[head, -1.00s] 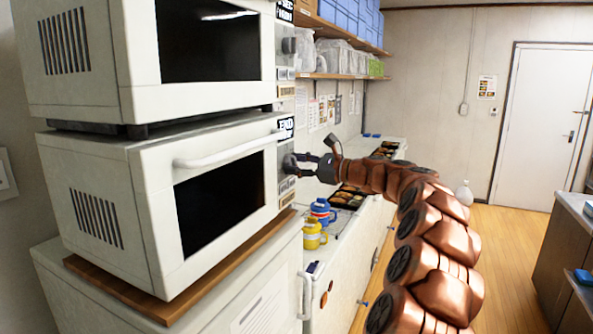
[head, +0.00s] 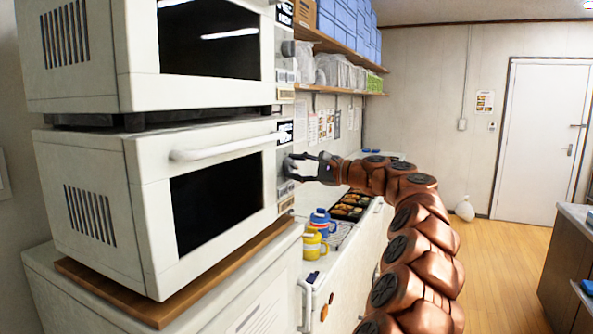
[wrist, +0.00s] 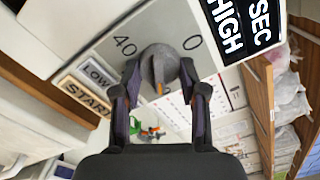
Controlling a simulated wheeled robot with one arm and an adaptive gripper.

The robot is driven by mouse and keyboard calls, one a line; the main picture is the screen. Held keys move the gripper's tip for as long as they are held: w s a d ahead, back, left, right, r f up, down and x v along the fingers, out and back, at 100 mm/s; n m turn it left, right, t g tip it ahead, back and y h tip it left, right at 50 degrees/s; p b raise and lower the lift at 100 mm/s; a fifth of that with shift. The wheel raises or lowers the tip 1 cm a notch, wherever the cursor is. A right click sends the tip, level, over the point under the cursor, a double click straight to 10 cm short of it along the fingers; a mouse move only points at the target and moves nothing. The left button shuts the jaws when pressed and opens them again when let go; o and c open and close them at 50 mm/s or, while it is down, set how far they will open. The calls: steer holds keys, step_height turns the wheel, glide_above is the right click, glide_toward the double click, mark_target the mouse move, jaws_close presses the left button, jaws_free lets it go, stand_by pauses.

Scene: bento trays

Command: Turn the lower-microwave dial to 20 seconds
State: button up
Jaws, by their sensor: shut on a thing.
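The lower microwave (head: 100,160) is white, with a dark door window and a long white handle, and stands at the left in the head view. Its grey round dial (wrist: 158,60) shows in the wrist view on the control panel, with "40" printed to its left and "0" to its right. An orange mark shows on the dial's lower side. My gripper (head: 293,166) is at the panel. In the wrist view its two fingers (wrist: 159,78) are on both sides of the dial, shut on it.
A second white microwave (head: 90,55) stands on top of the lower one. START (wrist: 84,95) and LOW (wrist: 96,73) buttons and a black SEC/HIGH display (wrist: 243,28) lie near the dial. Blue and yellow bottles (head: 314,240) and a food tray (head: 352,204) stand on the counter beyond.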

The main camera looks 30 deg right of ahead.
stand_by(0.3)
steer(key=o, duration=1.1)
steer(key=v, duration=1.2)
steer(key=shift+d, duration=0.1)
